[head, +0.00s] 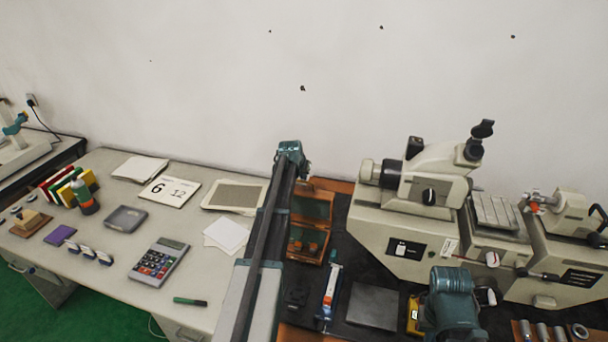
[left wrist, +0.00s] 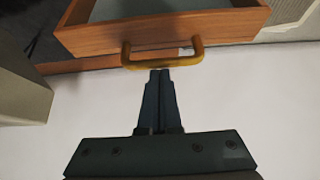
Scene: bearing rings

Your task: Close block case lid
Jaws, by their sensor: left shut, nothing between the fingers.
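The block case (head: 307,243) is a small wooden box with blocks inside, standing at the back, left of the grey machine. Its wooden lid (head: 312,207) stands open and tilted up on the far side. In the left wrist view a wooden box part (left wrist: 160,30) with a pale grey inside fills the top, with a brass loop handle (left wrist: 163,62) on its near edge. My left gripper (left wrist: 160,72) is shut and empty, its fingertips close to the handle; contact cannot be told. My right gripper is not in view.
A grey machine with a microscope (head: 425,180) stands right of the case. A blue-and-white tool (head: 331,285) and a grey plate (head: 373,305) lie in front on a dark mat. A framed panel (head: 235,196) and a calculator (head: 158,262) lie left. The wall is close behind.

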